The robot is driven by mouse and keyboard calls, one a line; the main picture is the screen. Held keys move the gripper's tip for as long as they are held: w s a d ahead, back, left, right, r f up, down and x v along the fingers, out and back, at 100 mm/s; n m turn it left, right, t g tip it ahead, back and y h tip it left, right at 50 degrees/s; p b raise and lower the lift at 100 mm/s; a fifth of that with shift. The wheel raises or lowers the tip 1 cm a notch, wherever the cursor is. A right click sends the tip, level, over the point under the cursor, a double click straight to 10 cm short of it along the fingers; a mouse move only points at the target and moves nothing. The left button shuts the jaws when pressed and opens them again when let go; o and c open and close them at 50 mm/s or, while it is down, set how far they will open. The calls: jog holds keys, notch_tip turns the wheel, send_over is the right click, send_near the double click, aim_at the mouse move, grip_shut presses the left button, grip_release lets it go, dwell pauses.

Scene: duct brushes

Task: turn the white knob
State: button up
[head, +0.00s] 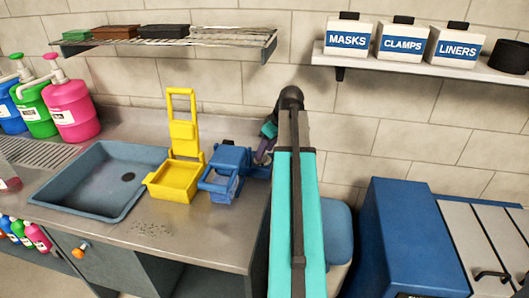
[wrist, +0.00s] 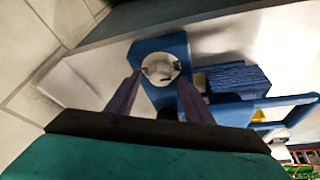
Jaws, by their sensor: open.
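The white knob (wrist: 161,69) shows in the wrist view as a round white piece on a blue panel (wrist: 158,50). The panel seems to belong to the blue device (head: 226,172) on the counter in the head view. I cannot make out the knob in the head view, where my arm and gripper cover that spot. My gripper (wrist: 158,79) is open, with its two purple-grey fingers on either side of the knob in the picture. I cannot tell whether they touch it. In the head view my gripper (head: 262,156) is at the right end of the blue device.
A yellow device (head: 174,180) stands left of the blue one, beside the sink (head: 100,178). A blue cabinet (head: 415,235) stands right of my arm. Shelves hang above on the tiled wall. The counter front (head: 200,235) is mostly clear.

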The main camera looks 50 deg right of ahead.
jog(key=b+v, duration=0.1)
jog(key=v, duration=1.1)
jog(key=shift+s+d, duration=0.1)
jog(key=shift+s, duration=0.05)
dwell(0.6)
